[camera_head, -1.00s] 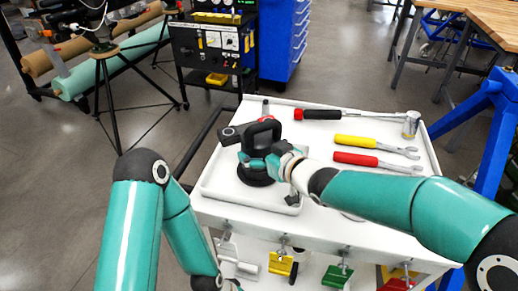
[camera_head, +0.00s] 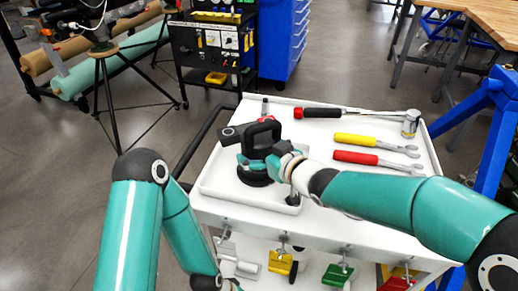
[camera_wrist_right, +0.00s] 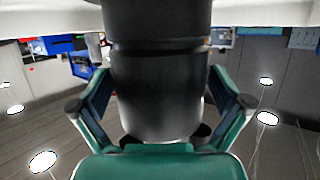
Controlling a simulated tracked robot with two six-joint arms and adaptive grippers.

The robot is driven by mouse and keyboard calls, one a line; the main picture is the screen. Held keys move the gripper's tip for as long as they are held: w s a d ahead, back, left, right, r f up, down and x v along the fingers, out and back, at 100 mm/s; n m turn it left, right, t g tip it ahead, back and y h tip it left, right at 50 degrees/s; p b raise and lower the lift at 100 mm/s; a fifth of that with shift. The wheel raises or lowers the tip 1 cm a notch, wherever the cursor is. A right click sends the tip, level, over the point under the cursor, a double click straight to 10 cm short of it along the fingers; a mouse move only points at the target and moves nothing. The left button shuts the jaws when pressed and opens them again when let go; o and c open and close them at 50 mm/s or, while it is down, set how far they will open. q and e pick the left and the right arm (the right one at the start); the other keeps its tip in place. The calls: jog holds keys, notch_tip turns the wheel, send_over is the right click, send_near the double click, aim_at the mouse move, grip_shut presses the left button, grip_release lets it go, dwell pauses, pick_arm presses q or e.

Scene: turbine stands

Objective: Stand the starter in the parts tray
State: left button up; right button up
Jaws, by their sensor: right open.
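The starter (camera_head: 254,178), a black upright cylindrical body with a loop-like black top, stands in the parts tray. The white, shallow parts tray (camera_head: 245,203) lies on the left part of the white cart top. My right gripper (camera_head: 257,163) reaches in from the right, its teal fingers open on either side of the starter. In the right wrist view the black cylinder of the starter (camera_wrist_right: 158,80) fills the space between the spread fingers; whether they touch it I cannot tell. The starter's far side is hidden. My left arm is at the lower left; its gripper is out of the frame.
A hammer-like tool (camera_head: 325,113), a yellow-handled wrench (camera_head: 356,140) and a red-handled wrench (camera_head: 357,158) lie on the right of the cart. A blue frame (camera_head: 492,135) stands at the right edge.

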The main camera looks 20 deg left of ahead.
jog(key=v, duration=0.7)
jog(key=shift+p, duration=0.4)
jog(key=shift+r, duration=0.15)
